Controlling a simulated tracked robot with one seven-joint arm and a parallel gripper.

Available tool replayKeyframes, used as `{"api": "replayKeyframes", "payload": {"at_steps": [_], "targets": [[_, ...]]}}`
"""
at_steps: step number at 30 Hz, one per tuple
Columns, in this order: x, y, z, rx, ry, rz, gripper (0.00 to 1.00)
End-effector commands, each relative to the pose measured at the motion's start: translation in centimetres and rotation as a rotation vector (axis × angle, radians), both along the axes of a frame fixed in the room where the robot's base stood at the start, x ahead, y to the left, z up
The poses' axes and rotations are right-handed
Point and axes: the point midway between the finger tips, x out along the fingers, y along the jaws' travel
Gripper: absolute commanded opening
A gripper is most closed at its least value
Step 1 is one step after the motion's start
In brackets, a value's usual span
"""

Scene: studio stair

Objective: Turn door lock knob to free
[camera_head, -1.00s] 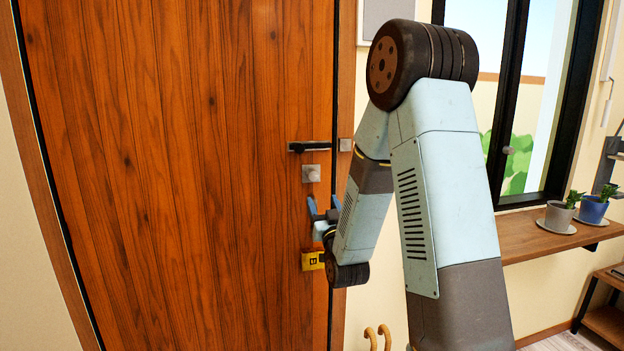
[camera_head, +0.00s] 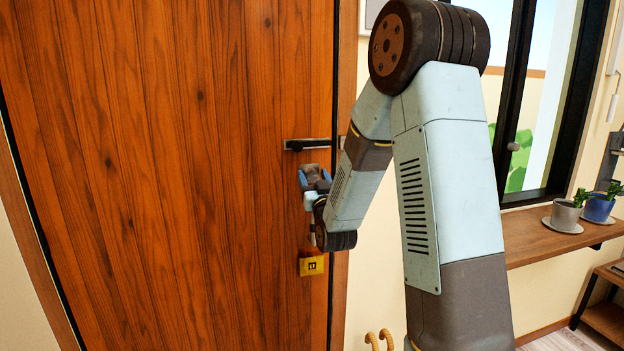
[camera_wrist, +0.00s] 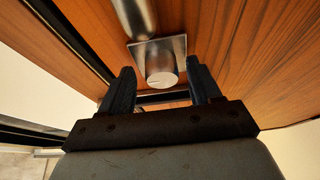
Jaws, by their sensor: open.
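The wooden door (camera_head: 190,180) fills the left of the head view. In the wrist view the lock knob (camera_wrist: 162,72) is a round metal knob on a square metal plate (camera_wrist: 175,48). My gripper (camera_wrist: 160,82) is open, with one dark blue finger on each side of the knob in the picture. I cannot tell whether either finger touches it.
A yellow plate (camera_head: 311,266) with a dark mark sits on the door below my gripper. A window (camera_head: 550,100) and a wooden shelf (camera_head: 545,243) with two potted plants are at the right. Hooked wooden handles (camera_head: 380,338) show at the bottom.

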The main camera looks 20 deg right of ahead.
Motion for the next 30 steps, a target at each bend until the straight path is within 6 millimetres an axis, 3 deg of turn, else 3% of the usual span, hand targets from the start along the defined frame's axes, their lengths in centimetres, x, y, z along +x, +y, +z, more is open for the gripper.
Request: {"api": "replayKeyframes", "payload": {"at_steps": [5, 22, 30], "targets": [[0.0, 0.29, 0.0, 0.0, 0.0, 0.004, 0.61], [-0.02, 0.39, -0.01, 0.0, 0.0, 0.005, 0.07], [-0.03, 0.37, -0.01, -0.031, 0.0, 0.006, 0.07]]}}
